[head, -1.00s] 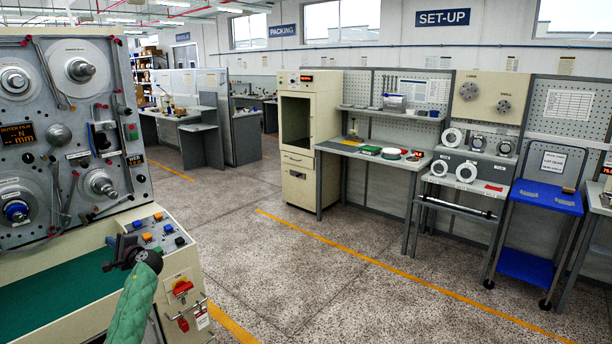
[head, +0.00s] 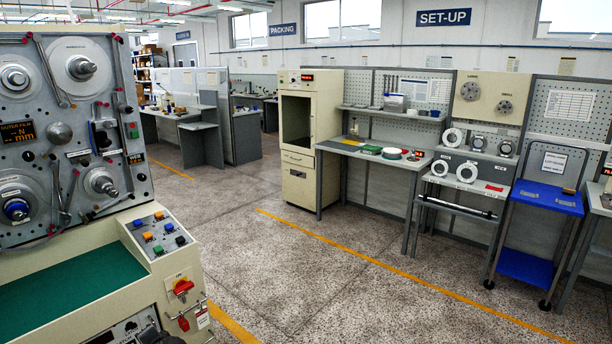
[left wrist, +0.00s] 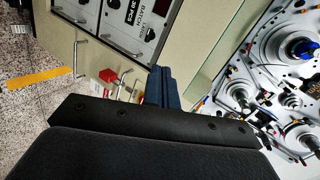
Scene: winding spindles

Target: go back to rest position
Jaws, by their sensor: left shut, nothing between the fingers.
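My left gripper (left wrist: 163,86) shows in the left wrist view as dark, narrow fingers held together beyond the black wrist housing, with nothing between them. It is in front of the cream winding machine, apart from the spindle panel at the right of that view. In the head view, a dark shape at the bottom edge below the green bed may be part of my left arm; I cannot tell. My right gripper is in neither view. The winding machine's spindle panel (head: 60,142) and button box (head: 158,232) stand at the left of the head view.
A red rotary switch (head: 182,287) and padlock hang on the machine's front corner. Grey floor (head: 300,270) with a yellow line lies open to the right. A cream cabinet (head: 297,190), workbenches and a blue cart (head: 545,198) stand along the back and right.

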